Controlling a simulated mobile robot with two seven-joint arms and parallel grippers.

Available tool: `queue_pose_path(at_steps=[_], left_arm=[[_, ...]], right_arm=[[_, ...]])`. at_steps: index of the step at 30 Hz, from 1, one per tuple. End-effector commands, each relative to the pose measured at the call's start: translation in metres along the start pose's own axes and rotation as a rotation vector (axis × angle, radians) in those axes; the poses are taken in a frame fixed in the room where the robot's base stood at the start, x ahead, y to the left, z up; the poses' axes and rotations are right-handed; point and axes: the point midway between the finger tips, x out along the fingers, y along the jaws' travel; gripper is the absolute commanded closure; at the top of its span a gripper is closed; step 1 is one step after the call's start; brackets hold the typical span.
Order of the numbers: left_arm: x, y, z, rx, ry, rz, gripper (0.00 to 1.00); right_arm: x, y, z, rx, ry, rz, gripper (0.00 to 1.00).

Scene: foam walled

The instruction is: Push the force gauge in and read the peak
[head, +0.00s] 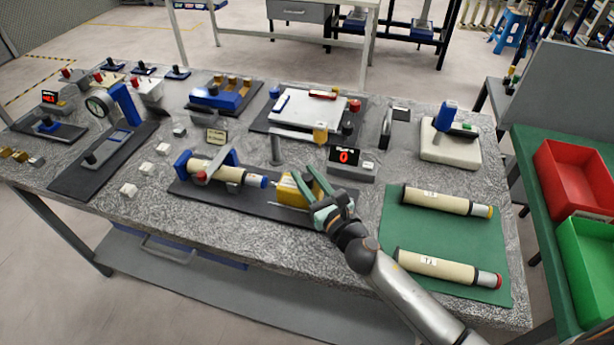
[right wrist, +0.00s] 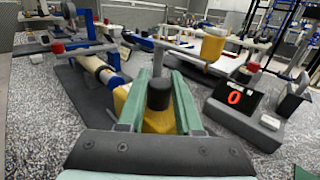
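The yellow force gauge (head: 289,190) with a black top knob (right wrist: 158,95) is on a dark base plate (head: 275,208) near the bench's front edge. My right gripper (head: 302,178) reaches over it from the front right. In the right wrist view its green fingers (right wrist: 158,85) flank the knob closely on both sides, with no clear gap. A cream cylinder (head: 225,173) with a blue end lies to the left on the same plate, in blue holders (head: 183,160). The display (head: 344,157) behind my gripper reads 0 in red. My left gripper is out of view.
A green mat (head: 390,225) at the right bears two cream cylinders (head: 440,200). A post with a crossbar (head: 277,150) stands just behind the gauge. Red (head: 545,165) and green bins stand beyond the bench's right edge.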

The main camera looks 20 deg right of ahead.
Motion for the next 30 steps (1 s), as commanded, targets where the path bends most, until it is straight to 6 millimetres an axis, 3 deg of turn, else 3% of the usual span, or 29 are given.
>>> queue_pose_path(at_steps=[1, 8, 17, 24, 30], left_arm=[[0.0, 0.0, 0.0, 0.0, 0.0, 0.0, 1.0], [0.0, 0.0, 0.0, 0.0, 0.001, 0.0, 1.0], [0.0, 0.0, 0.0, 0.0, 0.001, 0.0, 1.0], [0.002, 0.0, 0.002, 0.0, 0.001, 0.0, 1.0], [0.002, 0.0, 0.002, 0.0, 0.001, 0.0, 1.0]], right_arm=[[0.0, 0.0, 0.0, 0.0, 0.0, 0.0, 0.73], [0.0, 0.0, 0.0, 0.0, 0.0, 0.0, 0.99], [0.001, 0.001, 0.0, 0.0, 0.0, 0.0, 1.0], [0.027, 0.027, -0.001, 0.004, 0.0, 0.001, 1.0], [0.035, 0.035, 0.0, 0.001, 0.0, 0.002, 1.0]])
